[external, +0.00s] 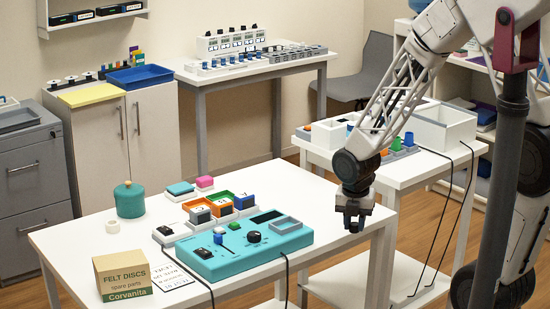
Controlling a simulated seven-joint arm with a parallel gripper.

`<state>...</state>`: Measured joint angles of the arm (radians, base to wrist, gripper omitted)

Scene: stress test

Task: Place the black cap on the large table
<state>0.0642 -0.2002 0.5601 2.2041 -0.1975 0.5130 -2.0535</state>
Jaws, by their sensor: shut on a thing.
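My gripper (355,222) points down over the right edge area of the large white table (75,240). It is shut on a small dark thing, which looks like the black cap. The fingers and the held thing are both dark, so its outline is hard to make out. I cannot tell the exact gap between it and the tabletop.
A turquoise control panel (222,263) with knobs and cables stands left of my gripper. A smaller white table (425,170) stands behind right. Bare tabletop shows at right and front left.

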